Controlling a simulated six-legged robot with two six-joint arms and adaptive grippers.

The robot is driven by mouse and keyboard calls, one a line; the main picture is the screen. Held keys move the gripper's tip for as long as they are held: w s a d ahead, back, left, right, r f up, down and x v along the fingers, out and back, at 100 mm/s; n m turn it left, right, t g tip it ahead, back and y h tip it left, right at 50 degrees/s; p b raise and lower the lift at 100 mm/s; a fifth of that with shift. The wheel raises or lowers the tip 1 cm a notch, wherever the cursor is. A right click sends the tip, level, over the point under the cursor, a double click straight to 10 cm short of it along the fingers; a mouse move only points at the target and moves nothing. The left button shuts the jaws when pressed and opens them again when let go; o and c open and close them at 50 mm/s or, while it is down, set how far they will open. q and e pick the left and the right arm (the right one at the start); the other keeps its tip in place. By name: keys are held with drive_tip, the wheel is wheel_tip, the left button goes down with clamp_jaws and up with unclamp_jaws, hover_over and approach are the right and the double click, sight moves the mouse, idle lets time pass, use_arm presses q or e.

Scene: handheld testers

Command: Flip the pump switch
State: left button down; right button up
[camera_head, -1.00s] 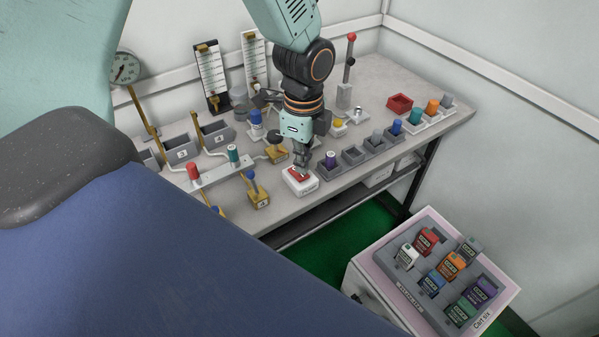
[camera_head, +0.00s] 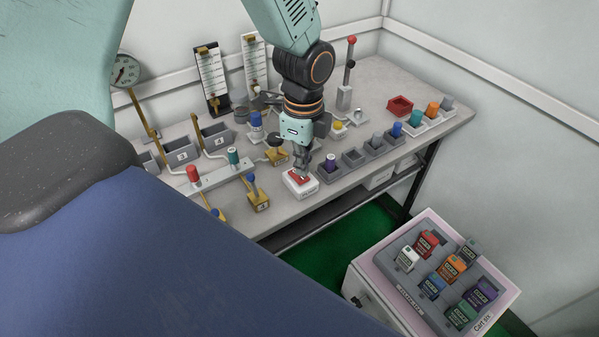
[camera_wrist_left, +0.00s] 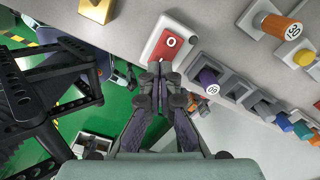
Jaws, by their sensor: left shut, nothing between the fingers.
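The pump switch (camera_head: 300,183) is a white box with a red rocker on top, near the front edge of the grey bench. In the left wrist view the red rocker (camera_wrist_left: 168,43) shows a white "O" mark. My left gripper (camera_head: 303,172) points down at the switch with its fingers shut and empty. In the left wrist view its fingertips (camera_wrist_left: 158,68) are at the near end of the rocker; I cannot tell whether they touch it. My right gripper is not in view.
A purple-capped bottle (camera_head: 330,160) in a grey holder stands just right of the switch. A brass valve block (camera_head: 257,195) is to its left. A cart (camera_head: 445,230) with several coloured testers stands at lower right. Green floor lies between.

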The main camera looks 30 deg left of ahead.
sight(302, 179)
use_arm(q)
drive_tip(key=shift+f+b, duration=0.4)
drive_tip(key=shift+f, duration=0.7)
idle(0.9)
wheel_tip(302, 179, up, 7)
drive_tip(key=p, duration=0.8)
drive_tip(key=shift+r, duration=0.1)
idle(0.6)
drive_tip(key=shift+s+f, duration=0.2)
drive_tip(key=shift+f, duration=0.1)
drive_tip(key=s+d+f+n+b, duration=0.2)
drive_tip(key=s+f+n, duration=0.6)
drive_tip(key=s, duration=0.4)
drive_tip(key=s+d+f+n+b, duration=0.1)
drive_tip(key=s+f+n, duration=0.7)
drive_tip(key=s+f, duration=0.3)
drive_tip(key=shift+s+d+n+b, duration=0.35)
drive_tip(key=shift+s+d+n, duration=0.05)
drive_tip(key=shift+s, duration=0.4)
